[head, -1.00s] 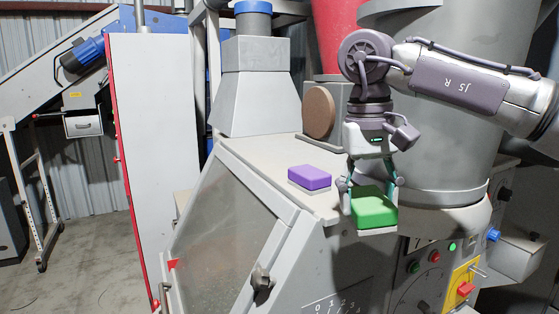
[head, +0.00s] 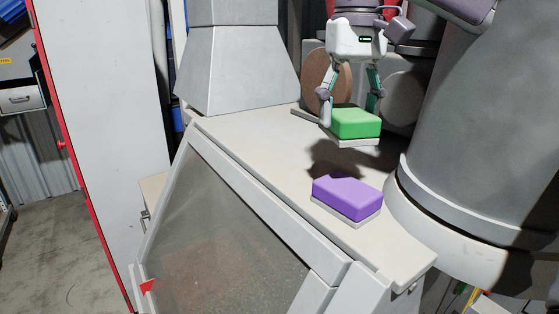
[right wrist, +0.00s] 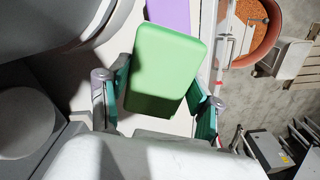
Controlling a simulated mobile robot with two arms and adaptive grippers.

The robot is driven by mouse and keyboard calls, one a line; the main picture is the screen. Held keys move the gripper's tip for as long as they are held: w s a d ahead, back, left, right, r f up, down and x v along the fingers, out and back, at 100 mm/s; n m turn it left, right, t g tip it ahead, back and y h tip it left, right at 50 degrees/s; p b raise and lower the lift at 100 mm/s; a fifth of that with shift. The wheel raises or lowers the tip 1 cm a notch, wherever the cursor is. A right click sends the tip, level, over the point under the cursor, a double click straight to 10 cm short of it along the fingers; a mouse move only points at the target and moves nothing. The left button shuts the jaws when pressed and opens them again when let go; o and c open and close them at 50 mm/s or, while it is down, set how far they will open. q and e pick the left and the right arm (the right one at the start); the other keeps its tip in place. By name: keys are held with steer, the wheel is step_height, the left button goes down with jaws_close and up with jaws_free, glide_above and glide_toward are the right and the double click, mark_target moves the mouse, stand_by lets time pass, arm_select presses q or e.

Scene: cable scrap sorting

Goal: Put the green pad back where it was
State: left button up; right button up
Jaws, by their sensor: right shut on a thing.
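The green pad (head: 355,122), a green block on a pale base, is held by my right gripper (head: 350,98) above the back part of the machine's light top surface (head: 270,140). A shadow lies on the surface in front of the pad. In the right wrist view the green pad (right wrist: 165,68) sits between the two fingers of my right gripper (right wrist: 160,95). The purple pad (head: 347,195) rests on the same surface, nearer the front. It also shows in the right wrist view (right wrist: 170,13), partly covered by the green pad. My left gripper is not in view.
A large grey cylinder (head: 475,150) stands right of the surface. A grey hopper base (head: 240,68) and a brown disc (head: 322,75) stand at the back. The surface left of the purple pad is bare. A sloped window panel (head: 220,230) drops away in front.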

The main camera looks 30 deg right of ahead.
steer(key=shift+w+a+f+b, duration=0.3)
steer(key=shift+w+a+f, duration=0.2)
steer(key=shift+f, duration=0.25)
steer(key=w+f, duration=0.1)
steer(key=w, duration=0.1)
steer(key=w+a+f, duration=0.1)
steer(key=w, duration=0.2)
steer(key=w+a+f, duration=0.1)
steer(key=w+f, duration=0.1)
steer(key=shift+w+a, duration=0.2)
steer(key=shift+a, duration=0.05)
steer(key=shift+w+a+f+p, duration=0.15)
steer(key=shift+w+f+p, duration=0.15)
steer(key=shift+w+f, duration=0.35)
steer(key=shift+s+f+p, duration=0.2)
steer(key=shift+f+p, duration=0.25)
steer(key=shift+f, duration=0.25)
steer(key=shift+s+f+p, duration=0.1)
steer(key=shift+f+p, duration=0.25)
steer(key=shift+f, duration=0.6)
steer(key=shift+w+f, duration=0.2)
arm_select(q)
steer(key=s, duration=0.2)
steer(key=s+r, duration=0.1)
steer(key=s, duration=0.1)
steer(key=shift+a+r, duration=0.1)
arm_select(e)
steer(key=shift+f, duration=0.1)
